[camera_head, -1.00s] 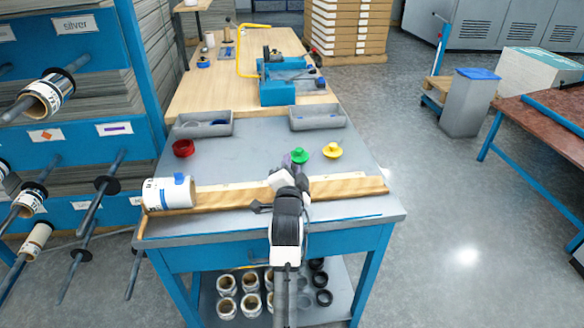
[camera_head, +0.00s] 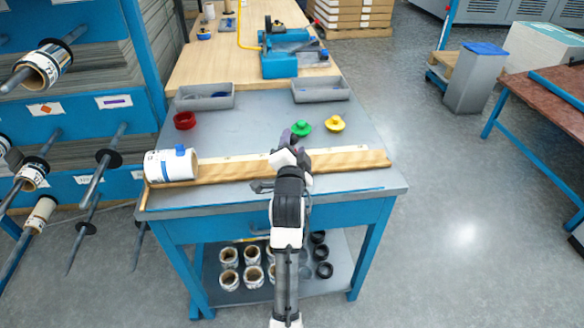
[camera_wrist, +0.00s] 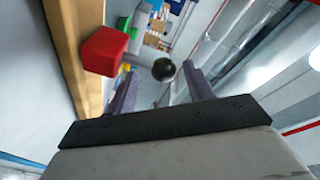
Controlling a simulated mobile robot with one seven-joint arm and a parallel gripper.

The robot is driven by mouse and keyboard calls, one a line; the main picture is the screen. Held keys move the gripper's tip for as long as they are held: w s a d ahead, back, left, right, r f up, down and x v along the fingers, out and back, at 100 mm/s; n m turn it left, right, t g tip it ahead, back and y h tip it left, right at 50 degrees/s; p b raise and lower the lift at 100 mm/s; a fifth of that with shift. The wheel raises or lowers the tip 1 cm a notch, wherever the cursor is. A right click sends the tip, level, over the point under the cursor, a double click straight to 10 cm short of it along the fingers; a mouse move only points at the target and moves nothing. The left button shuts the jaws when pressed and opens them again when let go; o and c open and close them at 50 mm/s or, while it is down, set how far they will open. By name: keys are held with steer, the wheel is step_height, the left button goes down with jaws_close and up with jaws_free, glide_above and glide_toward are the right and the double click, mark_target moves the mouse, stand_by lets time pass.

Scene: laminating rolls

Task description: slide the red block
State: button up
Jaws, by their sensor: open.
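The red block (camera_wrist: 103,52) shows in the wrist view, against a wooden strip (camera_wrist: 62,28). A grey rod beside it bears a black ball knob (camera_wrist: 163,70). My gripper (camera_wrist: 161,76) is open, its two purple-grey fingers apart. The knob appears in the gap between the fingertips; I cannot tell whether they touch it. In the head view my gripper (camera_head: 300,130) is above the wooden ruler bar (camera_head: 345,160) on the grey bench (camera_head: 250,133). The red block is not visible there, likely behind my arm.
A white roll (camera_head: 170,166) lies at the bar's left end. A red ring (camera_head: 184,121), a green plug (camera_head: 302,128) and a yellow plug (camera_head: 336,124) stand behind the bar. Two grey trays (camera_head: 205,98) (camera_head: 320,90) sit farther back.

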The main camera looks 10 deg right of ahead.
steer(key=s+a+b, duration=0.2)
steer(key=s, duration=0.9)
steer(key=shift+s+a, duration=0.1)
